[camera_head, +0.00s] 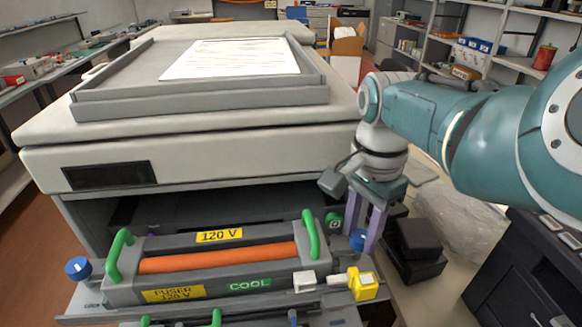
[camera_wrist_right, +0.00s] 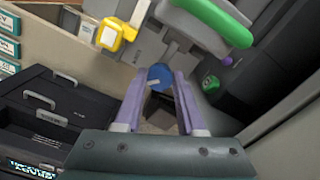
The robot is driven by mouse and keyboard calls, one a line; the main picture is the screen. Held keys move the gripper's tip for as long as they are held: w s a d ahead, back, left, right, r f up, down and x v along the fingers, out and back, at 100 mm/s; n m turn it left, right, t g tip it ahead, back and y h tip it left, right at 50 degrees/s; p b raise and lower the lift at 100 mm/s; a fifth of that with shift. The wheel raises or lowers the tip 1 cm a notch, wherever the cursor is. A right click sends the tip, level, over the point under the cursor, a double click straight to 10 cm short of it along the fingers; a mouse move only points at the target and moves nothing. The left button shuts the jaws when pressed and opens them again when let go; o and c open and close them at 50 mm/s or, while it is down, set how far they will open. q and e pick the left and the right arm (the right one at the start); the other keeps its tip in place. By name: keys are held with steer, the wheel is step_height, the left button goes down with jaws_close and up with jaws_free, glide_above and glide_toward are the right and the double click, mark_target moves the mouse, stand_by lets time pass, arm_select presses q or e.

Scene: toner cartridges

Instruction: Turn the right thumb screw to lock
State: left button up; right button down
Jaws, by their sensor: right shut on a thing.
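The right thumb screw (camera_head: 357,240) is a blue knob at the right end of the fuser unit (camera_head: 120,292). It also shows in the right wrist view (camera_wrist_right: 160,75), with a pale mark on its face. My right gripper (camera_head: 364,236) comes down from above, its two lilac fingers shut on the knob, one on each side. The left thumb screw (camera_head: 78,268), also blue, stands at the unit's left end, away from my gripper. The fuser has an orange roller (camera_head: 218,258) and two green handles (camera_head: 310,234). My left gripper is not in view.
The printer body (camera_head: 240,165) rises behind the fuser, with an open bay below. A yellow and white connector (camera_head: 364,284) sits at the fuser's front right. Black boxes (camera_head: 418,240) stand right of my gripper, with a dark drawer unit further right.

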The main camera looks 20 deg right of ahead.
mark_target(361, 237)
stand_by(0.3)
steer(key=c, duration=0.5)
jaws_free()
step_height(361, 237, up, 10)
steer(key=p, duration=0.2)
